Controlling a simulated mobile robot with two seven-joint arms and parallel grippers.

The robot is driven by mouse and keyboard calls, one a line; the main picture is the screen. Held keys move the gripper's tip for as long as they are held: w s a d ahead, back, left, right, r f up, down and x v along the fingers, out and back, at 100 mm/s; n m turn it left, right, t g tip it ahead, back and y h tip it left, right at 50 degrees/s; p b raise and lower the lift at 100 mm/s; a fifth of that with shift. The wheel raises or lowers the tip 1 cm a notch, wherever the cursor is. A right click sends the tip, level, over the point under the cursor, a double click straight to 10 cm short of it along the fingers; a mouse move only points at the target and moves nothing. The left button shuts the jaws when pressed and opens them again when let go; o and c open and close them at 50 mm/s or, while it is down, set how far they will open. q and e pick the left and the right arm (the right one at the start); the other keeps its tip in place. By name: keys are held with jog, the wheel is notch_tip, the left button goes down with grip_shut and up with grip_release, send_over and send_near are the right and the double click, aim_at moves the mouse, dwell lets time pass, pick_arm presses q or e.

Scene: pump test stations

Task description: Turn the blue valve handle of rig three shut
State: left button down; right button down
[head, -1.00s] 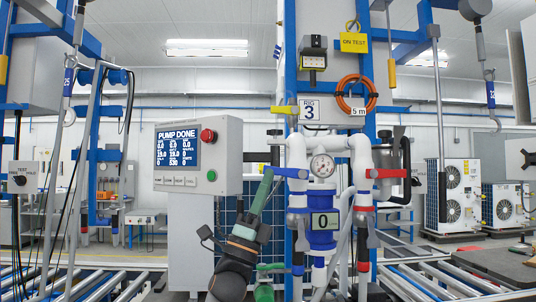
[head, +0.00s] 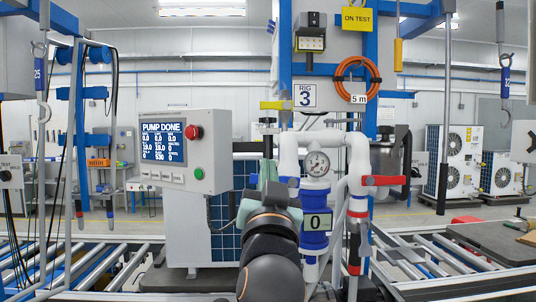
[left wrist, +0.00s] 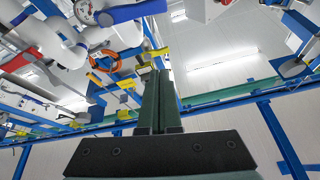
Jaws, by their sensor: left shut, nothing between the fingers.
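Rig three carries the "RIG 3" sign (head: 305,96), white pipes and a round gauge (head: 317,164). In the left wrist view the blue handle (left wrist: 130,12) sticks out from the pipe beside the gauge, at the top edge. My left gripper (head: 268,162) points upward just left of the pipe, its fingers shut and empty. In the left wrist view the fingers (left wrist: 160,62) are together; contact with the handle cannot be told. My right gripper is out of view.
A red handle (head: 385,180) sticks out right from the right pipe. The "PUMP DONE" control box (head: 180,150) with its red button stands close on the left. An orange hose coil (head: 357,80) hangs above. Roller conveyors (head: 100,265) run on both sides.

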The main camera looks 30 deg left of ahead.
pick_arm(q)
jog(key=w+a+f+n+g+p, duration=0.1)
jog(key=w+a+p, duration=0.2)
jog(key=w+a, duration=0.2)
jog(key=shift+w+f+n, duration=0.35)
jog(key=shift+w+n, duration=0.05)
jog(key=shift+w, duration=0.45)
notch_tip(320, 180, down, 2)
jog(key=n+b, duration=0.2)
jog(key=b, duration=0.1)
jog(key=shift+s+g+y+b, duration=0.1)
jog(key=shift+g+y+b, duration=0.25)
jog(key=shift+g+y, duration=0.05)
jog(key=shift+a, duration=0.1)
